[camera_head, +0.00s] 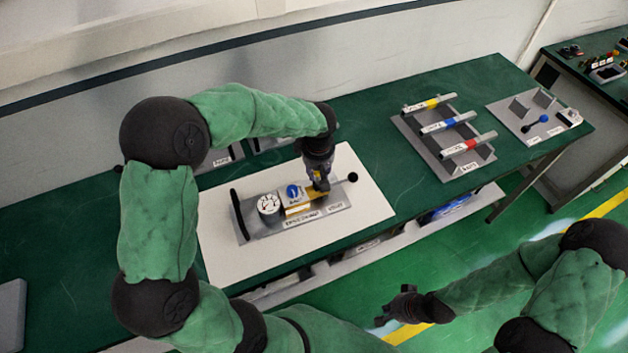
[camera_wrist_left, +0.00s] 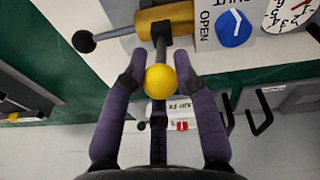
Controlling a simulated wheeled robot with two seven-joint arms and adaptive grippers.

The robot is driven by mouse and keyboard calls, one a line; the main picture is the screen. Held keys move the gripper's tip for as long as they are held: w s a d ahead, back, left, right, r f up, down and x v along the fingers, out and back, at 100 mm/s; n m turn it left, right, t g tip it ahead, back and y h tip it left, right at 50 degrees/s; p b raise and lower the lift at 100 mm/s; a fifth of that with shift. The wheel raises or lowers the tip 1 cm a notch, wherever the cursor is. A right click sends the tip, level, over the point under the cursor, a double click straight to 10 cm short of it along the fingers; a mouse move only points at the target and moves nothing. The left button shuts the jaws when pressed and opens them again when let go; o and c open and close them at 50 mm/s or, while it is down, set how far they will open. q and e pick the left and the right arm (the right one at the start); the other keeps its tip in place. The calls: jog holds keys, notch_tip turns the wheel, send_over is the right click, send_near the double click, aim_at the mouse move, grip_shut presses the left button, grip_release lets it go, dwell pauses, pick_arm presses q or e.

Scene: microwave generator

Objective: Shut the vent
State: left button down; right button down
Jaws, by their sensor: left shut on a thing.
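The vent unit is a grey plate (camera_head: 262,230) with a brass valve body (camera_head: 300,207), a white gauge (camera_head: 268,204) and a blue dial (camera_head: 292,191). In the left wrist view, the brass body (camera_wrist_left: 165,20) carries a dark lever ending in a yellow ball knob (camera_wrist_left: 160,82). The dial (camera_wrist_left: 233,28) sits beside OPEN and SHUT lettering; its white mark is slanted. My left gripper (camera_head: 320,185) is over the valve; its two purple fingers (camera_wrist_left: 162,70) are shut on the lever's yellow knob. My right gripper (camera_head: 405,305) is away from the table, over the floor; its jaw state is unclear.
The unit lies on a white mat (camera_head: 375,208) on the green table. A black ball (camera_head: 352,177) sticks out at its right end. A rack with yellow, blue and red bars (camera_head: 447,130) and another panel (camera_head: 535,122) stand to the right. Green tabletop between is clear.

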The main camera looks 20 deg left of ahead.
pick_arm(q)
jog(key=shift+s+d+f+t+y+b, duration=0.2)
jog(key=shift+s+d+t+y+b, duration=0.35)
jog(key=shift+b, duration=2.15)
jog(key=shift+s+d+f+t+y+b, duration=0.2)
jog(key=shift+t+y+b, duration=0.5)
jog(key=shift+b, duration=1.95)
jog(key=shift+s+d+f+t+y+b, duration=0.15)
jog(key=shift+s+d+t+y+b, duration=0.4)
jog(key=shift+b, duration=2.15)
jog(key=shift+w+a, duration=0.15)
jog(key=shift+w, duration=0.05)
jog(key=c, duration=0.9)
grip_release()
jog(key=shift+c, duration=0.2)
jog(key=shift+r, duration=0.15)
jog(key=v, duration=1.1)
jog(key=shift+s+d+r, duration=0.2)
jog(key=shift+s+d, duration=0.05)
jog(key=shift+d, duration=0.1)
